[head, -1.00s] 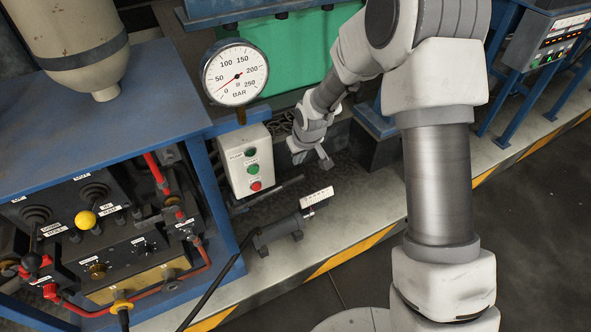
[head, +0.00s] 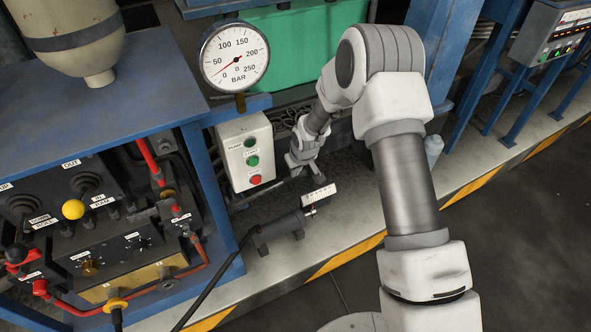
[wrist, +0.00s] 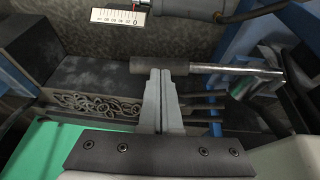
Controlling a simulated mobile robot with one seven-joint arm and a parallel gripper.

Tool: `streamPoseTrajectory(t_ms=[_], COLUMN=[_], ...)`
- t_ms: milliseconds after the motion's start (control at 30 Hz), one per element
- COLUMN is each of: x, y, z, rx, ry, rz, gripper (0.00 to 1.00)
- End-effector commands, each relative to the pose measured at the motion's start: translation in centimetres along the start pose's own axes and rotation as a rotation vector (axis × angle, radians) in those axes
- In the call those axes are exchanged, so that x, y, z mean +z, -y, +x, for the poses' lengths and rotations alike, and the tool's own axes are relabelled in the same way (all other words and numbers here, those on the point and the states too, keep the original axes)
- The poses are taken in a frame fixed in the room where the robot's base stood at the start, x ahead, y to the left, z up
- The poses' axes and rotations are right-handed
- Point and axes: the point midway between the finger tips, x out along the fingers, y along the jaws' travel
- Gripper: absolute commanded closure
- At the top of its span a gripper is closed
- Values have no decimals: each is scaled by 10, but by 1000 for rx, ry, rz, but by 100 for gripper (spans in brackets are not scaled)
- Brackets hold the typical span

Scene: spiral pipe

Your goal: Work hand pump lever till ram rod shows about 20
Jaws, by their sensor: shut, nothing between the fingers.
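The pump lever shows in the wrist view as a metal bar with a dark grip (wrist: 190,67), lying across the picture. My gripper (wrist: 160,74) is shut and empty, its fingertips overlapping the grip in the picture; I cannot tell if they touch. In the head view my gripper (head: 297,170) is low beside the control box, close to the lever's end. The ram cylinder (head: 280,231) lies on the floor ledge with a white scale plate (head: 319,195) at its right end. The scale's 0 (wrist: 134,23) shows in the wrist view; the rod (head: 310,211) shows only a short length.
A pressure gauge (head: 235,58) with a red needle stands above the pump control box (head: 245,152). A blue bench (head: 90,125) with valves and red hoses fills the left. A dark hose (head: 215,281) runs from the cylinder. A chain pile (wrist: 95,103) lies near the gripper.

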Motion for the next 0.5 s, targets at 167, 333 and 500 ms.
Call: streamPoseTrajectory(t_ms=[167, 333, 500], x=[0, 2, 8], y=[0, -2, -5], z=[0, 4, 16], rx=[0, -13, -66], ry=[0, 3, 6], rz=[0, 7, 31], gripper=[100, 100, 100])
